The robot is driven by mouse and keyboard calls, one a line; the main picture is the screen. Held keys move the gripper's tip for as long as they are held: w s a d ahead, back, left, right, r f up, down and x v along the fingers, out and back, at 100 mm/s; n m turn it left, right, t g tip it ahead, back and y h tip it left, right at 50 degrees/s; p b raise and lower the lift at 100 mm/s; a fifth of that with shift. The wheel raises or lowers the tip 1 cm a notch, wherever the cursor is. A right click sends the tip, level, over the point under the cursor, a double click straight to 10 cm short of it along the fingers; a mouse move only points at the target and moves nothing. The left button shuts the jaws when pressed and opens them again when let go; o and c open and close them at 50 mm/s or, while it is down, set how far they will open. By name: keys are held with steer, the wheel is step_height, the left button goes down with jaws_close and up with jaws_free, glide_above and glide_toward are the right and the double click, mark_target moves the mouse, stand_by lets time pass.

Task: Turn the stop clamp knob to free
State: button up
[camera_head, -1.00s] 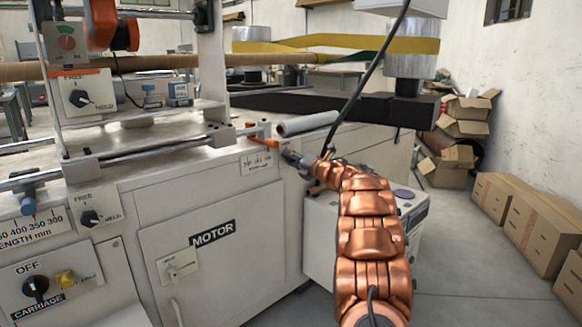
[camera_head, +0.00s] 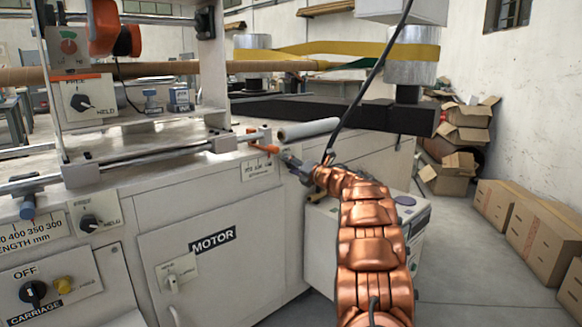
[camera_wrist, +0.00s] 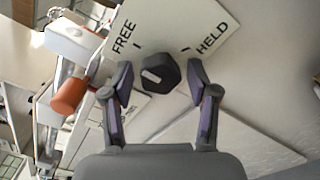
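In the wrist view a dark faceted knob (camera_wrist: 166,72) with a pale mark on one face sits on a white plate (camera_wrist: 180,22) lettered FREE and HELD. I cannot tell for sure which word its pointer faces. My gripper (camera_wrist: 160,78) is open, with one finger on each side of the knob and gaps showing between the fingers and the knob. In the head view my gripper (camera_head: 293,161) is at the machine's upper front edge, just right of an orange handle (camera_head: 262,148); the knob is hidden there.
The orange handle also shows in the wrist view (camera_wrist: 70,97), left of my fingers. Other FREE/HELD knobs are at the left, one on the upper panel (camera_head: 80,103) and one on the front (camera_head: 88,222). A grey roll (camera_head: 308,129) lies behind my gripper. Cartons (camera_head: 510,212) stand right.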

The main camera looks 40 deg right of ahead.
steer(key=shift+s, duration=0.15)
steer(key=s, duration=1.1)
steer(key=shift+s, duration=0.4)
steer(key=shift+a, duration=0.1)
